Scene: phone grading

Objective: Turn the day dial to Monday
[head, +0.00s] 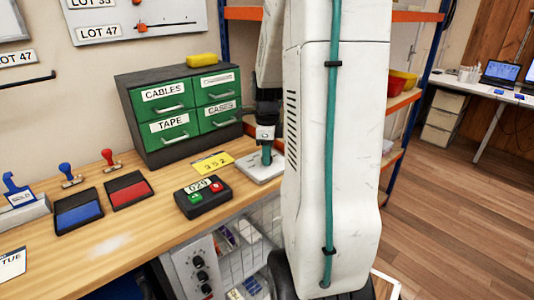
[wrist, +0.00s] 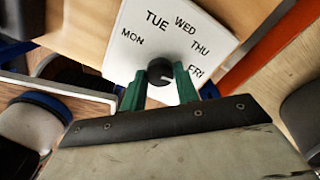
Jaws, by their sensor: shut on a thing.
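The day dial is a small dark knob (wrist: 160,70) on a white plate (wrist: 140,22). The plate is printed MON, TUE, WED, THU and FRI in an arc from left to right. A pale mark on the knob points right, roughly toward FRI. My gripper (wrist: 159,86) has its green fingers shut on the knob, one on each side. In the head view my gripper (head: 267,156) reaches down onto the white plate (head: 258,176) on the bench, and the knob is hidden there.
A green drawer cabinet (head: 190,104) stands behind and left of the plate. A yellow 352 card (head: 212,163) and a dark 629 button box (head: 203,196) lie to the left. Ink pads (head: 128,190) and stamps (head: 68,175) are farther left. A TUE card (head: 12,263) lies at the left edge.

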